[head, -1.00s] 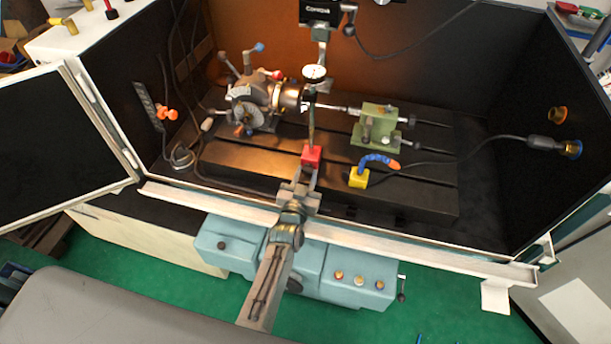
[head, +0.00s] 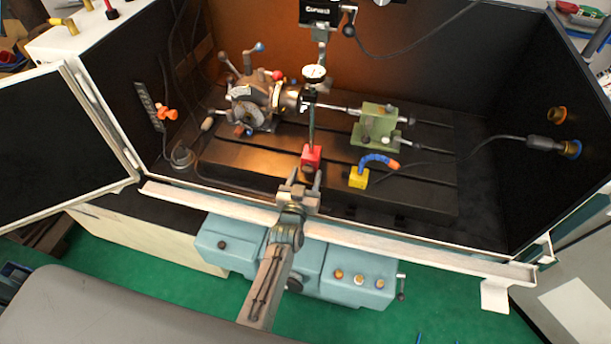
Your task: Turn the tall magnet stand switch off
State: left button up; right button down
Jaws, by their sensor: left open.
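The tall magnet stand has a red base (head: 312,155) on the dark slotted table, with a thin upright post (head: 311,125) and a round dial gauge (head: 314,73) near its top. My left gripper (head: 306,177) is open just in front of the red base, with its fingers pointing at it. Whether a fingertip touches the base cannot be told. The switch on the base is too small to make out. My right gripper is not in view.
A yellow base (head: 357,178) with a blue flexible hose (head: 377,159) sits to the right. A green block (head: 377,120) stands behind it. The indexing chuck (head: 250,103) is at the back left. The enclosure's white front rail (head: 400,245) runs beneath my arm.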

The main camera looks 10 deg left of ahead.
pick_arm(q)
jog(key=s+p, duration=0.5)
jog(key=s, duration=0.5)
jog(key=shift+s, duration=0.3)
jog(key=shift+a, duration=0.1)
